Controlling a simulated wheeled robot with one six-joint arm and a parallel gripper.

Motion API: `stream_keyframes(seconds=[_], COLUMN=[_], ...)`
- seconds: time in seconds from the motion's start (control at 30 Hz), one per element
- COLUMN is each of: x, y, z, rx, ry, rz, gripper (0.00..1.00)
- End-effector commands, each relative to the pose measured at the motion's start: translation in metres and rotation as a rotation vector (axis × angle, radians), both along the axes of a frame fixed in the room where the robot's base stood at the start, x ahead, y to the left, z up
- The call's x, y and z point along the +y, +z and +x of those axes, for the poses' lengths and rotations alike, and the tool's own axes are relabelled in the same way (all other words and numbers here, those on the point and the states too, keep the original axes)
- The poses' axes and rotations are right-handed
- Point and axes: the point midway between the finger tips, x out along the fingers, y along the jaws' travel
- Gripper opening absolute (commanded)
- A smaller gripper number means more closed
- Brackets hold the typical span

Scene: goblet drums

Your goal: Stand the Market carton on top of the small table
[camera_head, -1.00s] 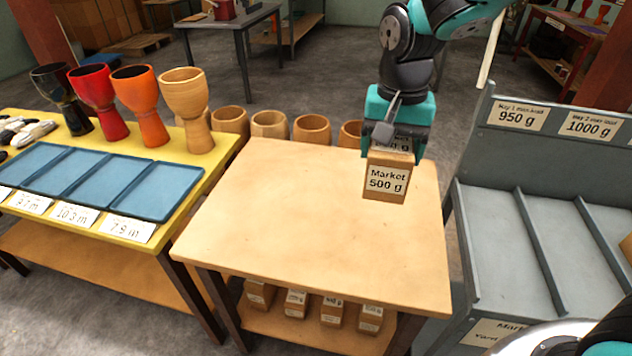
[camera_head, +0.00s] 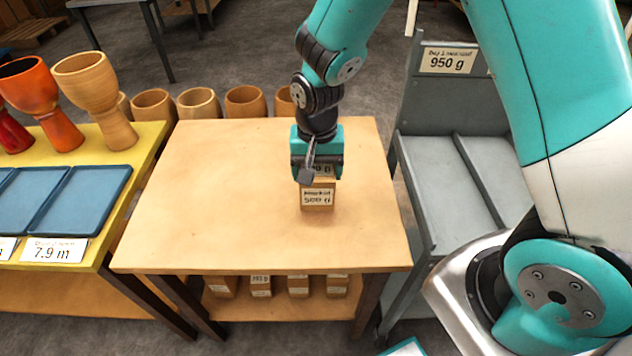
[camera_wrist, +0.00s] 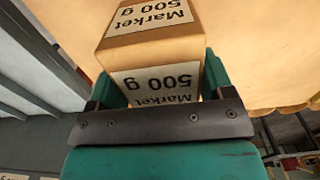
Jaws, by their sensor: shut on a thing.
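The Market carton (camera_head: 318,197) is a small tan box with white labels reading "Market 500 g". My gripper (camera_head: 317,170) is shut on its upper part from above, over the right half of the small table (camera_head: 220,190). The carton looks upright. Its bottom is at or very near the tabletop; I cannot tell whether it touches. In the wrist view the carton (camera_wrist: 150,50) sits between the teal jaws, its labels upside down, with the bare tabletop (camera_wrist: 250,50) beyond.
Several similar cartons (camera_head: 298,286) stand on the table's lower shelf. A yellow stand (camera_head: 150,150) with blue trays and goblet drums (camera_head: 95,95) is at left. Wooden cups (camera_head: 198,102) stand behind the table. A grey bay rack (camera_head: 440,185) is at right. The rest of the tabletop is clear.

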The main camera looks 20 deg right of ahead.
Motion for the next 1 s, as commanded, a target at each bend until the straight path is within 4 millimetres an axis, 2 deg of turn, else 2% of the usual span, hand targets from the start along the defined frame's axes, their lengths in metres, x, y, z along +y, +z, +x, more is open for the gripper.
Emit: stream_keyframes(seconds=[0.33,0.73,0.77,0.8,0.87,1.0], x=[0.001,0.001,0.001,0.001,0.001,0.001], y=[-0.038,-0.044,-0.045,-0.044,-0.044,-0.044], z=[0.0,0.0,0.0,0.0,0.0,0.0], rx=[0.0,-0.001,0.0,-0.001,-0.001,-0.001], ry=[0.001,0.001,0.001,0.001,0.001,0.001], rz=[0.0,0.001,0.0,0.0,0.0,0.0], gripper=[0.33,0.33,0.77,0.86,1.0,1.0])
